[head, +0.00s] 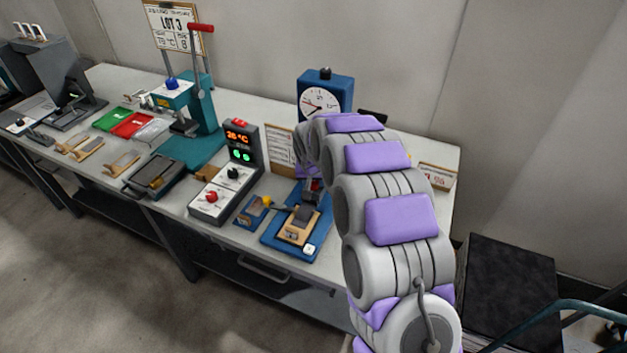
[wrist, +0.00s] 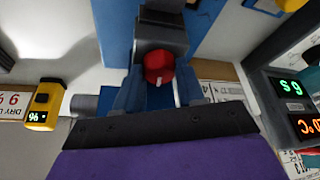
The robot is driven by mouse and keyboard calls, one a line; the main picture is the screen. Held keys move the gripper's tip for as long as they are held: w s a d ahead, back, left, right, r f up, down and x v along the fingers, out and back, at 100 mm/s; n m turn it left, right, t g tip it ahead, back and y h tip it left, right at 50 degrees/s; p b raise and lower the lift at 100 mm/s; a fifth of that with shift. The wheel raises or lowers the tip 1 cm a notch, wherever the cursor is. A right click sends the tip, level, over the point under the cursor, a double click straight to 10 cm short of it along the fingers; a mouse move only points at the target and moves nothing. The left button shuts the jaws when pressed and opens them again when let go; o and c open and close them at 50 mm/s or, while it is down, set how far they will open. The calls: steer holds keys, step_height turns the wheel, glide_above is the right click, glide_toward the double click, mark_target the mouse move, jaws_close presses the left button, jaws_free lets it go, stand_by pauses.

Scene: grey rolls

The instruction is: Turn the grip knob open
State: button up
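The red grip knob (wrist: 158,66) with a short white mark sits on a dark grey block (wrist: 160,35) on a blue base, in the middle of the wrist view. My gripper (wrist: 160,92) is open, with one blue-grey finger to each side of the knob. I cannot tell whether the fingers touch it. In the head view a red spot, likely the same knob (head: 318,185), shows on the grey block of the blue fixture (head: 272,238). My arm hides most of my gripper there.
Left of the fixture stands a controller (head: 228,187) with green and red displays and its own red knob. A blue clock (head: 325,98) stands behind my arm. A teal press (head: 195,110) and red and green trays (head: 131,124) are further left. A yellow meter (wrist: 45,104) shows in the wrist view.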

steer(key=o, duration=0.4)
steer(key=p+v, duration=0.4)
steer(key=v, duration=1.3)
steer(key=shift+a+r, duration=0.1)
